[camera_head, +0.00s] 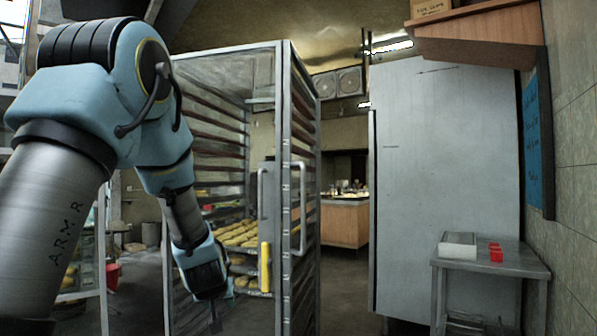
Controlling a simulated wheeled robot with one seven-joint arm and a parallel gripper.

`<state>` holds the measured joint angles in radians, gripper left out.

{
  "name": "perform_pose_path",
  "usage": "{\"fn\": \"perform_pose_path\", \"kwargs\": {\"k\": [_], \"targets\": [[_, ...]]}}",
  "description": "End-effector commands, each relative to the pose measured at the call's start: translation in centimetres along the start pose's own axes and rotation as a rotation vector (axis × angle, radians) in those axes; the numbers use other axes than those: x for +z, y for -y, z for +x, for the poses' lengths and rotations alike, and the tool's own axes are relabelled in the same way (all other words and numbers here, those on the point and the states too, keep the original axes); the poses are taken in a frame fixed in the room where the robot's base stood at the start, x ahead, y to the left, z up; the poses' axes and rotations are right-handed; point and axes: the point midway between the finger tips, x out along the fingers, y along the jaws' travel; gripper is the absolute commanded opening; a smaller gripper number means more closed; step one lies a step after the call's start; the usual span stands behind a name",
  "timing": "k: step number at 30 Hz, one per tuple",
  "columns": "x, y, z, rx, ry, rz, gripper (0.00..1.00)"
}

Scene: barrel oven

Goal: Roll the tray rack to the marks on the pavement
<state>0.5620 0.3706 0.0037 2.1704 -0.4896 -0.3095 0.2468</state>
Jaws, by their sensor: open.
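The tray rack (286,130) is a tall metal frame standing upright in the middle of the view. Trays of yellowish baked goods (240,233) sit in its lower part, with many slide rails above. A vertical bar handle (303,208) is on its right side, and a bar with a yellow grip (265,267) is at its front. My gripper (215,322) points down in front of the rack's left part, left of the yellow grip. It is open, and I see nothing in it. The rack's base and wheels are not visible. No pavement marks are in view.
A large grey metal cabinet (440,180) stands to the right. A small metal table (490,262) before it bears a white box (458,245) and red items (496,252). A wooden counter (345,222) is behind. Shelving with trays (75,255) stands at left. Some floor shows between rack and cabinet.

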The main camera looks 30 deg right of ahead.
Motion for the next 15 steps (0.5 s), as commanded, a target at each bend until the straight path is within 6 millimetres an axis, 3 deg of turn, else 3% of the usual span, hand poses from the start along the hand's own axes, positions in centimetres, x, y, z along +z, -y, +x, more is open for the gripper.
{"fn": "perform_pose_path", "kwargs": {"k": [1, 6, 10, 15], "targets": [[-4.0, -3.1, -1.1, 0.01, -0.062, 0.014, 0.52], [-11.9, -11.5, -2.5, -0.008, -0.287, 0.027, 0.52], [-16.2, -17.6, -4.9, -0.047, -0.44, 0.029, 0.52], [-19.0, -23.7, -8.6, -0.117, -0.59, 0.024, 0.52]]}}
